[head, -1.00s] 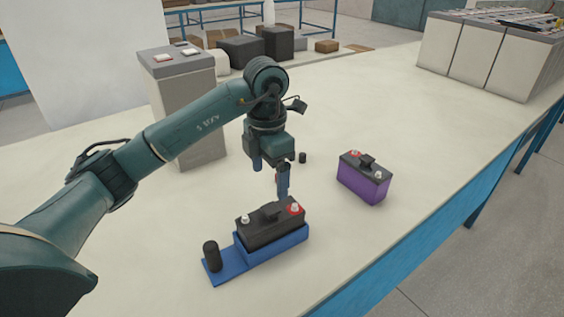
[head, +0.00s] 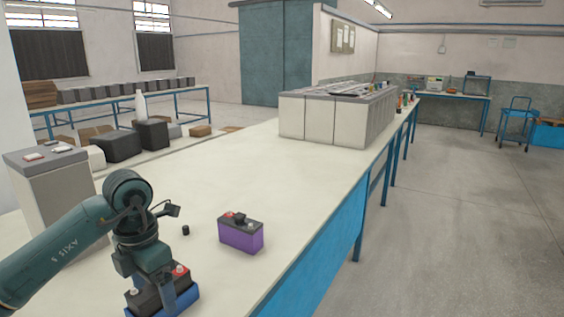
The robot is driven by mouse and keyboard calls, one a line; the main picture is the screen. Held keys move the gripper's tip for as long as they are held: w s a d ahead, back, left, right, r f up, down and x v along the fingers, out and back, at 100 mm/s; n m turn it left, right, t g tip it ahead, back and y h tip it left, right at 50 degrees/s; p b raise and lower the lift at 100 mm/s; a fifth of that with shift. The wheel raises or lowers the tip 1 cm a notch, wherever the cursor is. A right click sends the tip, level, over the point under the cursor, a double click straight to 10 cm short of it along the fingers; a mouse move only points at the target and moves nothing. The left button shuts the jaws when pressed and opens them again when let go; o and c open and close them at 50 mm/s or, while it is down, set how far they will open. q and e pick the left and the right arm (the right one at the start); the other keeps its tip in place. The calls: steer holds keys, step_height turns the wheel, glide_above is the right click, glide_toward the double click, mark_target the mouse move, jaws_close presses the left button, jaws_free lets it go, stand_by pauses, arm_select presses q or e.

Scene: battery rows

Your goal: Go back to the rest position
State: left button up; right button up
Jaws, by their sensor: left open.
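My left gripper (head: 150,286) hangs at the bottom left of the head view, in front of and over a black battery (head: 148,302) with a red terminal cap. Its jaws are open, and the fingers overlap the battery in the picture; I cannot tell if they touch it. The battery sits in a blue holder (head: 191,302), partly cut off by the bottom edge. A purple battery with a black top (head: 240,234) stands apart on the table, right of the gripper. My right gripper is not in view.
A small black cap (head: 186,230) lies on the cream table (head: 290,190) near the arm. White units (head: 335,120) stand at the table's far end. The table middle is clear; open floor (head: 480,220) lies right.

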arm_select(q)
steer(key=s+d+f+m+g+h, duration=0.1)
steer(key=s+d+f+h, duration=0.15)
steer(key=d, duration=0.35)
steer(key=s+d+f+g+h, duration=0.1)
steer(key=s+d+f+h, duration=0.1)
steer(key=d+f+h, duration=0.3)
steer(key=s+d+r+n+t+h+p, duration=0.1)
steer(key=s+d+r+n+t+h, duration=0.3)
steer(key=d+r+n+t+h, duration=0.65)
steer(key=w+a+f+n+t+y+p, duration=0.1)
steer(key=a+f+n+t+y, duration=0.4)
steer(key=n, duration=0.6)
steer(key=w+a+f+n+t+y, duration=0.1)
steer(key=a+f+n+t+y, duration=0.4)
steer(key=n, duration=0.6)
steer(key=s+a+f+n+g+y, duration=0.1)
steer(key=s+f+n+g, duration=0.3)
steer(key=f, duration=0.4)
steer(key=s+a+f+n+g+y, duration=0.1)
steer(key=s+f+n+g+y, duration=0.2)
steer(key=s+f, duration=0.4)
steer(key=shift+s+a+f+n+g+y, duration=0.25)
steer(key=shift+a+f+n+g+y, duration=0.15)
steer(key=shift+f+n, duration=0.3)
